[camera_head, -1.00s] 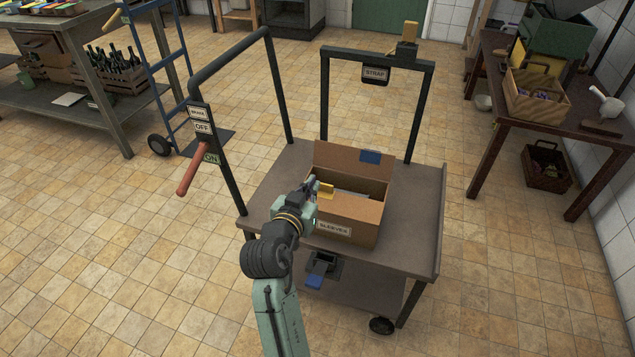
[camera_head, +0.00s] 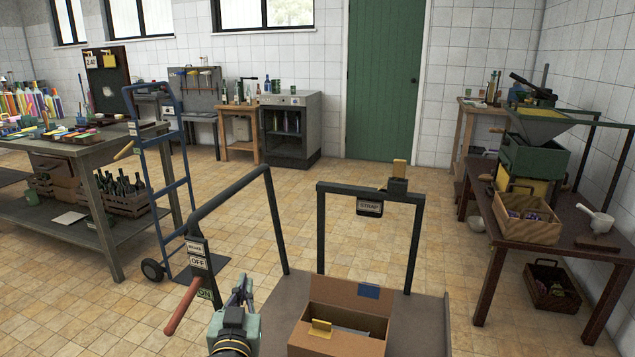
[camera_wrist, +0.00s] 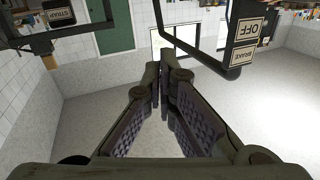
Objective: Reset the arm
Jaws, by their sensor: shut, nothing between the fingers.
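My gripper (camera_head: 241,288) shows at the bottom of the head view, left of the open cardboard box and near the brake lever. In the wrist view its two fingers (camera_wrist: 162,76) come together at the tips with nothing between them. The gripper is clear of the box. Most of my arm is below the picture's edge.
The cart (camera_head: 420,318) carries the cardboard box (camera_head: 365,328). Its frame has a brake lever with a red handle (camera_head: 182,306) and a post marked STRAP (camera_head: 369,208). A blue hand truck (camera_head: 162,185) stands left; a table with a basket (camera_head: 527,216) stands right. Open floor lies behind.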

